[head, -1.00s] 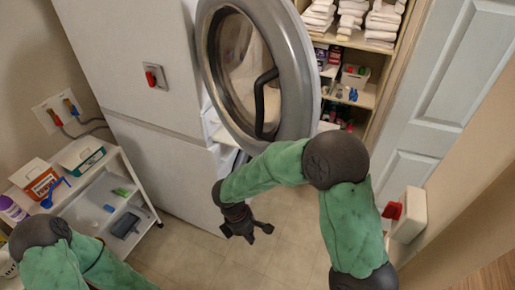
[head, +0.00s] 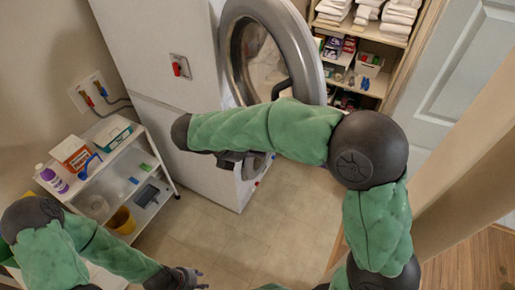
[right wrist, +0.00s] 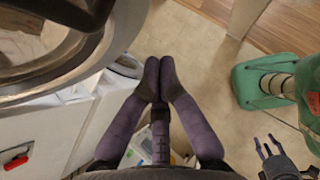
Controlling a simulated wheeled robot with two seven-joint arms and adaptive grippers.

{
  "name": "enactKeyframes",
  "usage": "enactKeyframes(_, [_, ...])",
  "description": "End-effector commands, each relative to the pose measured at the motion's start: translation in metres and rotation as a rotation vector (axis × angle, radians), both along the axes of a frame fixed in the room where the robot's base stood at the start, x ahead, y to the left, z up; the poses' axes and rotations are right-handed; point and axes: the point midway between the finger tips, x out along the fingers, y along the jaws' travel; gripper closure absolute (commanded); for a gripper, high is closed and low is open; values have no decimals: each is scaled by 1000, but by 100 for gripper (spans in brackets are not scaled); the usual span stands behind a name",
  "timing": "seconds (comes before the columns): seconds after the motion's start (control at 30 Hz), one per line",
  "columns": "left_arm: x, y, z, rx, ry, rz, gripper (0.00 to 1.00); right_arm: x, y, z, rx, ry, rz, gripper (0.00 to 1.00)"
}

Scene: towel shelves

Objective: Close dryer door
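The dryer door (head: 305,42) is a round door with a wide grey rim and dark glass, standing open at the upper machine of the white stack (head: 155,50). Its dark handle (head: 281,88) is partly covered by my right arm. The door also fills the upper left of the right wrist view (right wrist: 85,62). My right gripper (right wrist: 160,66) has its fingertips together, with nothing between them, right of the door rim; I cannot tell if it touches. In the head view my right forearm mostly hides it. My left gripper (head: 199,279) is low, away from the door, fingers apart and empty.
A white cart (head: 120,185) with bottles and boxes stands left of the machines. Shelves (head: 365,60) with folded towels are behind the door. A grey panel door (head: 465,75) and a wall edge are at right. Tiled floor (head: 275,215) is free in front.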

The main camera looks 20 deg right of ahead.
Motion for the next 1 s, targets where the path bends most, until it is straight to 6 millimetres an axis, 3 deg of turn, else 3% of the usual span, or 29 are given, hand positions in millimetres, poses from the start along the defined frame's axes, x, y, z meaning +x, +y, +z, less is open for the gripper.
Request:
enactKeyframes(0.4, [0,0,8,0,0,0,60,7,-55,-54,1,4,-4,100])
enactKeyframes(0.7, [0,0,17,0,0,0,60,13,-87,-52,2,0,-1,100])
enactKeyframes(1.0, [0,0,17,0,0,0,60,14,-91,-53,2,0,0,100])
